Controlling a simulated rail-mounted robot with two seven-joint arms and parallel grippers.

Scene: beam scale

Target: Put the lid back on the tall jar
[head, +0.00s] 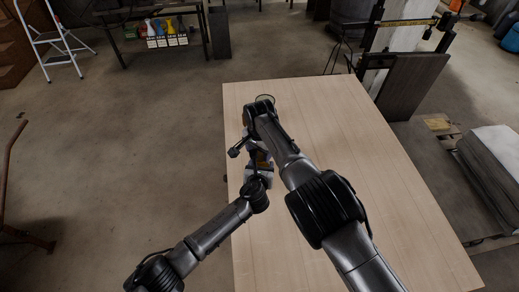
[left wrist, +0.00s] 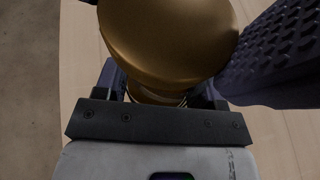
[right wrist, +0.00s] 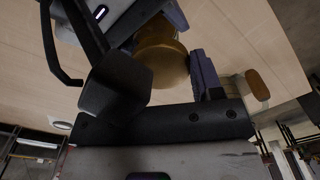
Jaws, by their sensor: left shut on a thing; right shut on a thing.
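A gold-brown rounded piece (left wrist: 168,40) with a narrower ribbed part (left wrist: 158,97) shows close up in the left wrist view. It shows between fingers in the right wrist view (right wrist: 163,62) and as a small patch in the head view (head: 262,159). I cannot tell whether it is lid, jar or both together. My left gripper (left wrist: 160,88) is shut around its ribbed part. My right gripper (right wrist: 170,78) is shut on the gold piece too, a finger showing beside it. The two grippers are very close together, and my right forearm hides much of the spot in the head view.
The pale wooden table (head: 355,160) is clear on the right. A round rim (head: 265,98) shows at its far left, beyond my right gripper. A small brown-topped object (right wrist: 258,85) stands apart from the fingers in the right wrist view. The table's left edge is close to both grippers.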

